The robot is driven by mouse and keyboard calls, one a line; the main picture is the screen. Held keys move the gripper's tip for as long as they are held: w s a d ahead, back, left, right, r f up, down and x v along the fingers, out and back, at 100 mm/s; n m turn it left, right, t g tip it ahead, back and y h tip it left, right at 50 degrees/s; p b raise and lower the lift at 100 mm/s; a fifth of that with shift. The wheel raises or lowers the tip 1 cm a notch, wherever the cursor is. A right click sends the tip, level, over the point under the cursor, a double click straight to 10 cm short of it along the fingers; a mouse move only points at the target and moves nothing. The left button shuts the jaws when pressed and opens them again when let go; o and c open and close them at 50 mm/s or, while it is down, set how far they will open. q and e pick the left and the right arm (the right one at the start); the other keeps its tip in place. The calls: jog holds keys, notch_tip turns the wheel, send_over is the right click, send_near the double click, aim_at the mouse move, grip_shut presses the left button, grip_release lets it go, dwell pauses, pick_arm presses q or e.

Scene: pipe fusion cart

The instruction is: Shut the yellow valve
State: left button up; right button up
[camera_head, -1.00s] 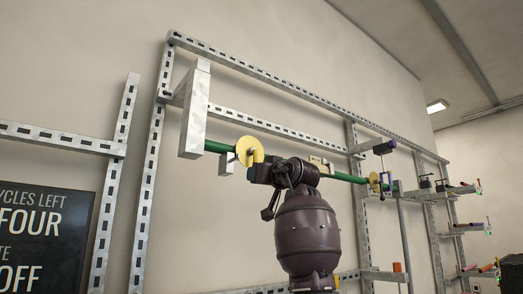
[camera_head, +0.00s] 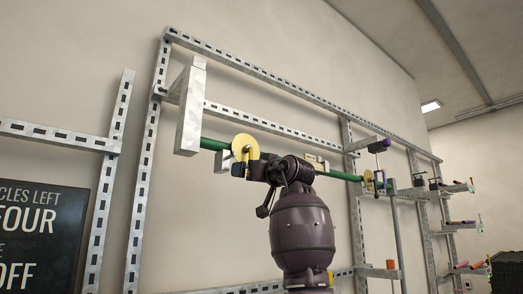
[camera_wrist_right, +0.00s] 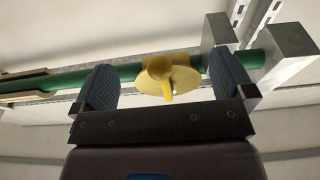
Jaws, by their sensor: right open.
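The yellow valve (camera_head: 244,146) sits on a green pipe (camera_head: 215,144) that runs along the wall frame. In the right wrist view, the yellow valve (camera_wrist_right: 165,78) shows a rounded body with a short handle pointing towards the camera. My right gripper (camera_wrist_right: 164,88) is open, with one dark blue finger on each side of the valve. Gaps show between the fingers and the valve, and I see no clear contact. In the head view, my right gripper (camera_head: 243,167) is small and close to the valve, covering part of it. My left gripper is out of view.
A grey metal block (camera_head: 190,108) holds the pipe's left end. Slotted metal rails (camera_head: 270,65) frame the wall. A dark sign (camera_head: 40,235) stands at the lower left.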

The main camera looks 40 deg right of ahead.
jog(key=shift+s, duration=0.1)
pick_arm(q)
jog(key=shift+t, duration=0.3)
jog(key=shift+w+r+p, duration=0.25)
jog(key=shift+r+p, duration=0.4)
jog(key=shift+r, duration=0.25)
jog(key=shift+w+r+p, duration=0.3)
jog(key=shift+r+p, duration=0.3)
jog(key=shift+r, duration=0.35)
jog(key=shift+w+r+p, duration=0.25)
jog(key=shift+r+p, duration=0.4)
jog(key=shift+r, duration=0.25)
pick_arm(e)
jog(key=r+v, duration=0.3)
jog(key=v, duration=1)
jog(key=shift+s, duration=0.6)
jog(key=shift+f, duration=0.2)
